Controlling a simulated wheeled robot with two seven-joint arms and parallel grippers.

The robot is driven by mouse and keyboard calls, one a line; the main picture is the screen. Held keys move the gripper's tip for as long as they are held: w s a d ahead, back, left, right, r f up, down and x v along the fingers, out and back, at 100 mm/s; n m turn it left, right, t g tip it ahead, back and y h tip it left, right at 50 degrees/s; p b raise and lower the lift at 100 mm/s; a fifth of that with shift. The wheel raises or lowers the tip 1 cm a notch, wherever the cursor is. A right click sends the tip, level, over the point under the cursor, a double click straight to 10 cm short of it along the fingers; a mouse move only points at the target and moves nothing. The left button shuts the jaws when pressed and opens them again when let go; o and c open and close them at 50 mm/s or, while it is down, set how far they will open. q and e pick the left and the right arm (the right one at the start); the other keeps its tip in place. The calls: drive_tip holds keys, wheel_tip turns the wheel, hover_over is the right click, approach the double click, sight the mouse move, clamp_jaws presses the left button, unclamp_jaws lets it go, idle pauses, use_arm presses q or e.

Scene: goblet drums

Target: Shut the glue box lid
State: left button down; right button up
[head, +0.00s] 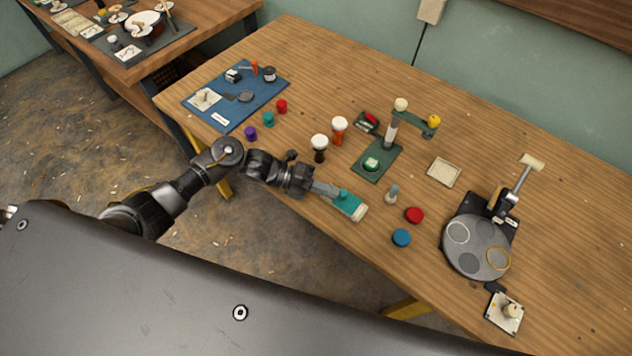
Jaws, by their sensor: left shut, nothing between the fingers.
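A small teal box-like thing (344,203) with a cream end lies near the front edge of the table, and it may be the glue box. I cannot make out whether its lid is up or down. My left gripper (334,192) is shut and empty, its fingertips at the left end of the teal thing. I cannot tell whether they touch it. A small dark box with red in it (367,122) stands farther back, and what it is stays unclear. My right gripper is not in view.
Two white-topped goblets (319,148) (339,130) stand behind my gripper. A green stand (376,160) with an arm is to the right. Red (414,215) and blue (401,237) discs lie near a grey turntable (462,262). A blue mat (218,118) lies at left.

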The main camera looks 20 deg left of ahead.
use_arm(q)
drive_tip(key=d, duration=0.1)
drive_tip(key=s+d, duration=0.1)
drive_tip(key=shift+d, duration=0.3)
drive_tip(key=shift+s, duration=0.1)
drive_tip(key=shift+a, duration=0.2)
drive_tip(key=a+b, duration=0.2)
drive_tip(key=a, duration=0.2)
drive_tip(key=shift+s+a, duration=0.1)
drive_tip(key=shift+a, duration=0.3)
drive_tip(key=b+v, duration=0.2)
drive_tip(key=v, duration=0.6)
drive_tip(key=shift+r+b, duration=0.15)
drive_tip(key=shift+b, duration=0.15)
drive_tip(key=shift+s+a+r, duration=0.1)
drive_tip(key=shift+a+r, duration=0.2)
drive_tip(key=shift+a, duration=0.2)
